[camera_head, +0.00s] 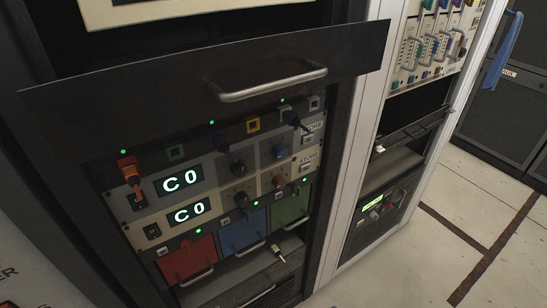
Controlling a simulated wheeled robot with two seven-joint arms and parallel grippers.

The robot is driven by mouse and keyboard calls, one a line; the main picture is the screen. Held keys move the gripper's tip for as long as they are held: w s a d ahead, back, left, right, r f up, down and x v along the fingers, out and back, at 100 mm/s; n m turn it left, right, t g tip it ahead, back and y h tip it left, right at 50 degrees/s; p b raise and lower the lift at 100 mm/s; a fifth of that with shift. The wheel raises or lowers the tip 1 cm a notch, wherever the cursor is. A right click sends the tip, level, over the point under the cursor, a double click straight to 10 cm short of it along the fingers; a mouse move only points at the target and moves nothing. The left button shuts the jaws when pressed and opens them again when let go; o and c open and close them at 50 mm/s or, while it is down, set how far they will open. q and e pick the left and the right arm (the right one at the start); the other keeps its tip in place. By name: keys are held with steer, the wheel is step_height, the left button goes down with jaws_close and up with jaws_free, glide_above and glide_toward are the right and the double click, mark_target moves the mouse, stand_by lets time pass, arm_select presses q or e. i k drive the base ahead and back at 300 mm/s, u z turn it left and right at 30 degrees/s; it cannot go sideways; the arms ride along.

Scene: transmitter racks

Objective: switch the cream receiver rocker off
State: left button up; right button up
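The cream receiver (215,215) is the lower of two display units in the dark rack, with a lit "C0" display (189,212). Its small black rocker (152,231) is at the panel's left end, left of the display. Which way the rocker is tipped is too small to tell. A grey receiver (207,170) sits directly above, with its own "C0" display (180,180) and black rocker (139,201). Neither of my grippers shows in the head view, and nothing is touching the rocker.
An orange plug with a cable (128,168) hangs just above the grey unit's rocker. A dark panel with a silver handle (273,84) juts out above. Red (188,262), blue (243,233) and green (290,206) modules sit below. Open floor (440,230) lies at right.

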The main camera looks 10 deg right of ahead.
mark_target(153, 232)
steer(key=z, duration=1.35)
steer(key=k, duration=0.65)
steer(key=u, duration=1.15)
